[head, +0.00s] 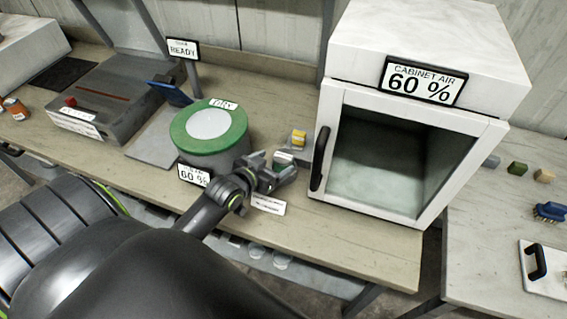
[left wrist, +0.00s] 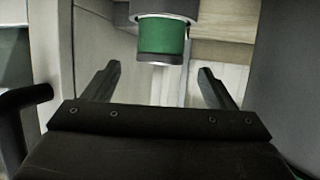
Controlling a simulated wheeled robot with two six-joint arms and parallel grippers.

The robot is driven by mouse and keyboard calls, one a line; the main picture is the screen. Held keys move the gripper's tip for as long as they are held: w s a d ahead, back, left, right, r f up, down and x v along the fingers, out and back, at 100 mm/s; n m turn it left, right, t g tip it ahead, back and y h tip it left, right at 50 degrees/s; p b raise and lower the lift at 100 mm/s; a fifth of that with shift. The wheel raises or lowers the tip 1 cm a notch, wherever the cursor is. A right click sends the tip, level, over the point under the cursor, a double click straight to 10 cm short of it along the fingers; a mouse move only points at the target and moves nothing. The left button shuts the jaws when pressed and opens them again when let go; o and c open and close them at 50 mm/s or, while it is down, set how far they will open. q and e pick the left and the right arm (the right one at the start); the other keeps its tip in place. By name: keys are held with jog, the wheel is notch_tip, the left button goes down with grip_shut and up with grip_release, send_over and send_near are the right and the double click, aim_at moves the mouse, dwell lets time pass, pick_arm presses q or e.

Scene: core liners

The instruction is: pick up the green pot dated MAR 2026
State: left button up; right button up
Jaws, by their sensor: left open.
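A green cylinder (left wrist: 162,36) with a grey band at its lower end shows at the top middle of the left wrist view. It stands beyond my open left gripper (left wrist: 160,72), apart from the fingers, with nothing between them. I can read no date on it and cannot tell whether it is the pot. In the head view my left gripper (head: 282,166) is over the bench, right of a large grey drum with a green lid (head: 238,136) and left of the cabinet. A small yellow item (head: 299,138) is just behind the gripper. No MAR 2026 label is legible. My right gripper is not in view.
A white cabinet (head: 425,47) marked CABINET AIR 60 % stands on the right of the bench (head: 370,250); its front shows an empty-looking interior. A grey machine (head: 115,95) stands at left. Small blocks and a blue brush (head: 549,212) are on the right table.

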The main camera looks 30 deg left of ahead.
aim_at(284, 158)
pick_arm(q)
jog(key=shift+f+p+x, duration=0.2)
jog(key=shift+p+x, duration=0.15)
jog(key=shift+x, duration=1.2)
jog(key=shift+f+p+x, duration=0.15)
jog(key=shift+p+x, duration=0.2)
jog(key=shift+x, duration=1.15)
jog(key=shift+s, duration=0.2)
jog(key=c, duration=1.1)
